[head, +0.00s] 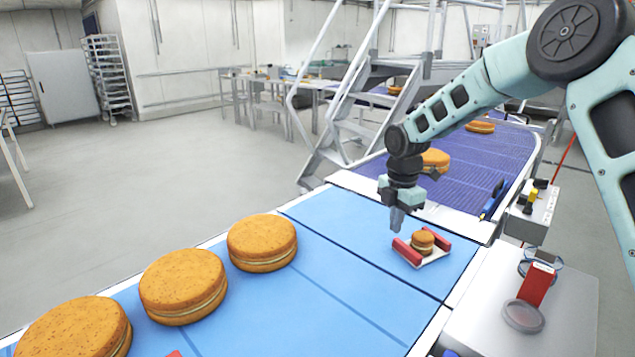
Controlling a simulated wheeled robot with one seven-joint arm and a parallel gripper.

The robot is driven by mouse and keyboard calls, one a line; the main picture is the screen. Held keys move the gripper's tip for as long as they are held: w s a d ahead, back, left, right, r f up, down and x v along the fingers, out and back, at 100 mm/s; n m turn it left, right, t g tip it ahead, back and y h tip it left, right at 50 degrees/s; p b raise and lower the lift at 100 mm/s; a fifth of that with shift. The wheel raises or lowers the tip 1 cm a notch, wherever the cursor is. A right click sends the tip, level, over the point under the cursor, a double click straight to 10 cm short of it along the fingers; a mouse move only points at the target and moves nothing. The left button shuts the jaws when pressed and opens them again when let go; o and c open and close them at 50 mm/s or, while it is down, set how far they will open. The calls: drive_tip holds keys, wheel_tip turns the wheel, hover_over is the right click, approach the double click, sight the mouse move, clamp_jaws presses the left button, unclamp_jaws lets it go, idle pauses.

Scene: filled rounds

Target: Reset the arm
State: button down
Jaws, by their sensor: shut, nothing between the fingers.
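My gripper (397,218) points down above the blue conveyor belt (335,262), at the end of my arm. Its fingers are together with nothing between them. Just to the right of and below the fingertips, a small filled round (423,238) sits on a white tray (436,257) with red side blocks. The fingers look apart from the round, though the exact gap is hard to tell.
Several large filled rounds (262,243) lie along the belt's left side. A purple curved conveyor (470,165) behind carries more rounds. A metal stair frame (350,110) stands behind the belt. A grey side table (560,315) at right holds a red object (537,285).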

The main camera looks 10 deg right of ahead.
drive_tip(key=s+a+r+m, duration=0.3)
drive_tip(key=s+a, duration=0.5)
drive_tip(key=s+a+r+m, duration=0.3)
drive_tip(key=s+a+r, duration=0.1)
drive_tip(key=s+a, duration=0.4)
drive_tip(key=s+m, duration=0.8)
drive_tip(key=s, duration=1.4)
drive_tip(key=shift+a+r+y, duration=0.3)
drive_tip(key=shift+a+r, duration=0.05)
drive_tip(key=shift+a, duration=0.05)
drive_tip(key=shift+w+d, duration=0.1)
